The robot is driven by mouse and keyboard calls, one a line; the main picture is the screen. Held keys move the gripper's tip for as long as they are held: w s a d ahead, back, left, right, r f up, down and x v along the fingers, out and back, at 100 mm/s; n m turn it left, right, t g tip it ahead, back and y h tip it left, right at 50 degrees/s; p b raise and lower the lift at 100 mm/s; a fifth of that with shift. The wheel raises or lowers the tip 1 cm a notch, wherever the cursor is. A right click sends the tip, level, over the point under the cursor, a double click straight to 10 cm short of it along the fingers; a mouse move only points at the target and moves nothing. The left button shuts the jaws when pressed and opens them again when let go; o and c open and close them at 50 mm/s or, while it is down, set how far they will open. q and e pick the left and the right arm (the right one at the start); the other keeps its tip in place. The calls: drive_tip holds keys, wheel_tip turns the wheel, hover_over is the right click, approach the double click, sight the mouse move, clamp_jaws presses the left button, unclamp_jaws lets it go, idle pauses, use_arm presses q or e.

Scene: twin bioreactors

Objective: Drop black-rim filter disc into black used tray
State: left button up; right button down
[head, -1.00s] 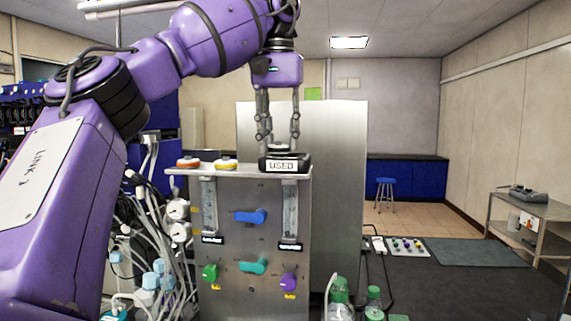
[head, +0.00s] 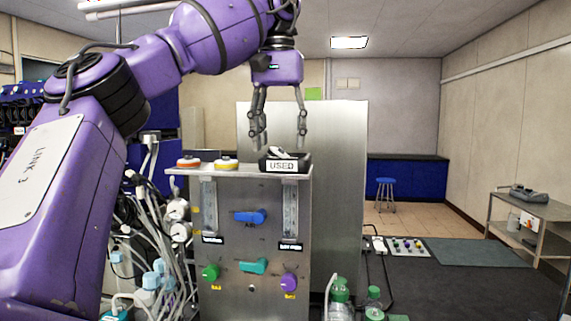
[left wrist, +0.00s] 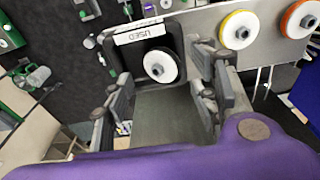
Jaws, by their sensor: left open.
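The black used tray (head: 285,166) stands on the top right end of the steel cabinet, its white "USED" label facing front. The black-rim filter disc (left wrist: 161,66), white with a dark hub and dark edge, lies in the tray in the left wrist view. In the head view the disc (head: 279,153) looks tilted, partly above the tray's rim. My left gripper (head: 279,141) is open and empty, above the tray and apart from the disc. Its spread fingers also show in the left wrist view (left wrist: 157,105). My right gripper is not in view.
A red-orange-rim disc (head: 188,162) and a yellow-rim disc (head: 226,162) sit on the cabinet top (head: 246,171), left of the tray. A tall steel panel (head: 340,190) stands behind. Cables and tubing crowd the cabinet's left side.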

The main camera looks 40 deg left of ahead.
use_arm(q)
wheel_tip(320, 180, up, 7)
drive_tip(key=shift+s+d, duration=0.25)
drive_tip(key=shift+s, duration=0.15)
drive_tip(key=shift+f, duration=0.15)
idle(0.5)
